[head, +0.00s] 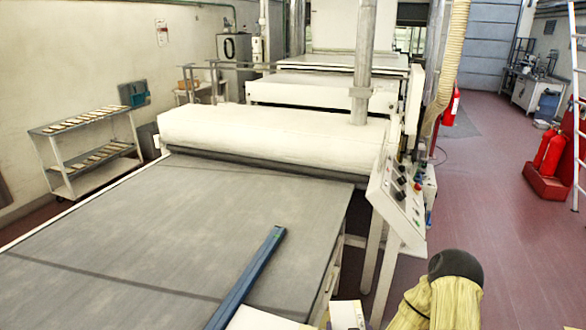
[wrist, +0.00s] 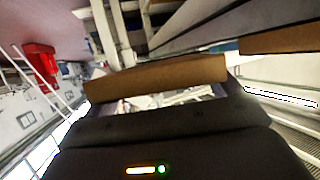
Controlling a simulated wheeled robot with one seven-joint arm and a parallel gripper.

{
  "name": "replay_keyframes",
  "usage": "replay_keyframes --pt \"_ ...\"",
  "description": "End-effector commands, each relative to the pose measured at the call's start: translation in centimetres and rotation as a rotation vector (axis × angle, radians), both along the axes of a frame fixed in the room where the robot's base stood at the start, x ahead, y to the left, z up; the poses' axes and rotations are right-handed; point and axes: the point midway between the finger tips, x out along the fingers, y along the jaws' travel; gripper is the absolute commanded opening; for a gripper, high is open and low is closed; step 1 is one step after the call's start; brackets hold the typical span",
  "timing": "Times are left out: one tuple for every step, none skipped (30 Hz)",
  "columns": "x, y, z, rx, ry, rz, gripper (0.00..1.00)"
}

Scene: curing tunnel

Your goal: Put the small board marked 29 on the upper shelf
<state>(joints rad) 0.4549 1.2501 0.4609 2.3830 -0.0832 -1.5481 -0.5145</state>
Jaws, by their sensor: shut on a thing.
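My gripper (wrist: 158,94) shows in the wrist view as a dark body with its jaws shut on a brown strip-like thing, seen edge-on, which I take to be the small board (wrist: 157,74). No number can be read on it. A grey two-level shelf cart stands at the left wall in the head view. Its upper shelf (head: 50,131) holds a row of small light boards, and its lower shelf (head: 68,172) holds more. Their numbers are too small to read.
A long grey conveyor bed (head: 180,220) fills the front, with a blue bar (head: 245,280) lying on it. A control panel (head: 400,195) stands at its right. Red extinguishers (head: 548,152) and a white ladder (head: 577,90) are far right. Red floor (head: 495,200) is clear between.

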Motion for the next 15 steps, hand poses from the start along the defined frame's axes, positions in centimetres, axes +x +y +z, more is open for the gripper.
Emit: replay_keyframes --pt "-0.1 0.1 -0.1 0.001 0.0 0.002 0.62" --pt "-0.2 0.1 -0.3 0.001 0.001 0.003 0.62" --pt "-0.3 0.1 -0.6 0.002 0.002 0.004 0.62" --pt "-0.5 0.1 -0.9 0.002 0.003 0.005 0.62" --pt "-0.8 0.1 -1.3 0.002 0.004 0.004 0.62" --pt "-1.2 0.1 -1.8 0.001 0.006 0.005 0.62" --pt "-1.6 0.1 -2.3 0.001 0.007 0.005 0.62" --pt "-1.9 0.0 -2.8 0.002 0.007 0.004 0.62" --pt "-2.4 0.1 -3.4 0.001 0.007 0.006 0.62" --pt "-2.8 0.1 -3.9 0.002 0.007 0.006 0.62" --pt "-3.2 0.1 -4.3 0.002 0.007 0.006 0.62" --pt "-3.6 0.1 -4.7 0.002 0.004 0.005 0.62" --pt "-3.9 0.1 -5.0 0.002 0.004 0.005 0.62" --pt "-4.1 0.1 -5.2 0.002 0.003 0.003 0.62" --pt "-4.2 0.2 -5.3 0.002 0.0 0.003 0.62"
